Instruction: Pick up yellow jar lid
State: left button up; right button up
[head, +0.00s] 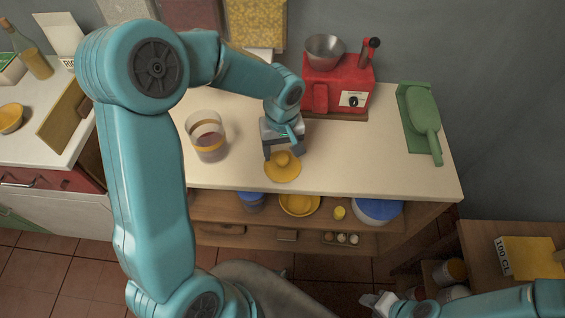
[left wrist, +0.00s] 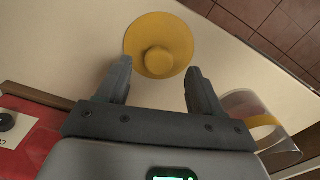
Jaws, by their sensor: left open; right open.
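The yellow jar lid (head: 282,168) lies flat on the pale counter near its front edge, its round knob facing up. In the left wrist view the lid (left wrist: 158,45) is just beyond my open fingertips. My left gripper (head: 283,153) is open and empty, right at the lid's back side; in the left wrist view the gripper (left wrist: 158,75) has a finger on each side of the knob's line. Whether it touches the lid I cannot tell. My right gripper (head: 378,302) is at the bottom right, low and away from the counter, open.
A glass jar with a yellow band (head: 207,138) stands left of the lid; it also shows in the left wrist view (left wrist: 262,122). A red scale (head: 338,86) with a metal bowl stands behind. A green scoop (head: 424,115) lies at right. Counter right of the lid is clear.

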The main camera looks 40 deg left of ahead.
aim_at(282, 167)
pick_arm(q)
notch_tip(282, 167, down, 2)
jog(key=shift+w+f, duration=0.15)
jog(key=shift+f, duration=0.1)
jog(key=shift+r, duration=0.1)
jog(key=shift+c, duration=0.3)
jog(key=c, duration=1.1)
jog(key=shift+o, duration=0.2)
